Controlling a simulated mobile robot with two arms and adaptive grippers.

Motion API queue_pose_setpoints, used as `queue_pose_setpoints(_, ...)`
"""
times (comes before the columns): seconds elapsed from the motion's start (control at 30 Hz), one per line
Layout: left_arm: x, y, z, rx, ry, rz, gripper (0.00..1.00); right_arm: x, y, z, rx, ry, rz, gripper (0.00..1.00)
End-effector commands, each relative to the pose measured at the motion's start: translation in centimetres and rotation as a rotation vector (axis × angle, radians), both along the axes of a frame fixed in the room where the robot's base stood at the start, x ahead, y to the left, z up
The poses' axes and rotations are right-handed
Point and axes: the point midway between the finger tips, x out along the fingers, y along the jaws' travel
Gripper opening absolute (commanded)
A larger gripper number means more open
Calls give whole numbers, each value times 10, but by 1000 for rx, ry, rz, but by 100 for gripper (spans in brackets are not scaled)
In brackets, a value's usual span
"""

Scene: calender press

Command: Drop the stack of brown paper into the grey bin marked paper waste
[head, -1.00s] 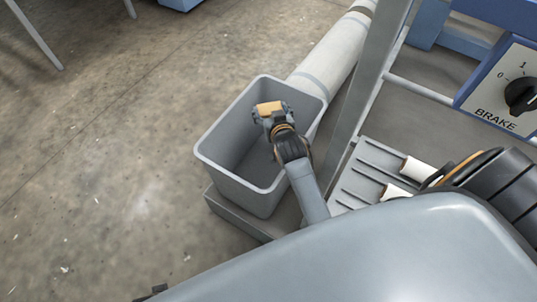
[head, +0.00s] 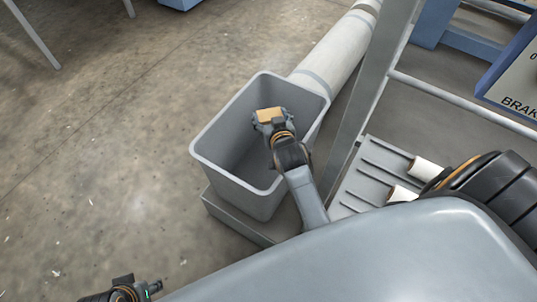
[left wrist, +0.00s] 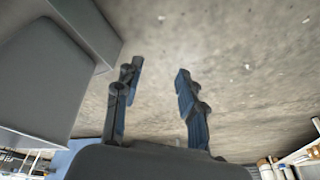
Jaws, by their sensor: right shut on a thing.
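The grey bin (head: 235,190) stands in the middle of the head view, open at the top. No marking on it can be read from here. My right gripper (head: 271,118) is over the bin's opening and is shut on the small stack of brown paper (head: 269,114). Most of the stack is hidden between the fingers. My left gripper (head: 135,291) shows at the lower left edge of the head view, far from the bin. In the left wrist view its two fingers (left wrist: 159,78) are apart with nothing between them.
The bin stands on a low grey plinth (head: 233,221). A long pale roll (head: 335,55) lies behind it. A grey upright post (head: 365,110) and a slatted rack with white rolls (head: 428,168) are to the right. The concrete floor (head: 90,160) at left is clear.

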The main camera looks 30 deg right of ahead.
Motion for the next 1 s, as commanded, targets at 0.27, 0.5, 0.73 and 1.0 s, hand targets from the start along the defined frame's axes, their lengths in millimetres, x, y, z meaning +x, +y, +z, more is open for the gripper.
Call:
queue_pose_setpoints(0.27,-9,2,27,-1,-18,2,40,-4,2,-13,-1,-1,-2,48)
queue_pose_setpoints(0.5,-12,2,35,0,-20,2,40,-5,2,-14,-1,0,-2,48)
queue_pose_setpoints(0.73,-12,2,35,0,-20,2,40,-5,2,-14,-1,0,-2,78)
queue_pose_setpoints(1.0,-12,2,35,0,-20,2,40,-4,2,-14,-1,0,-2,96)
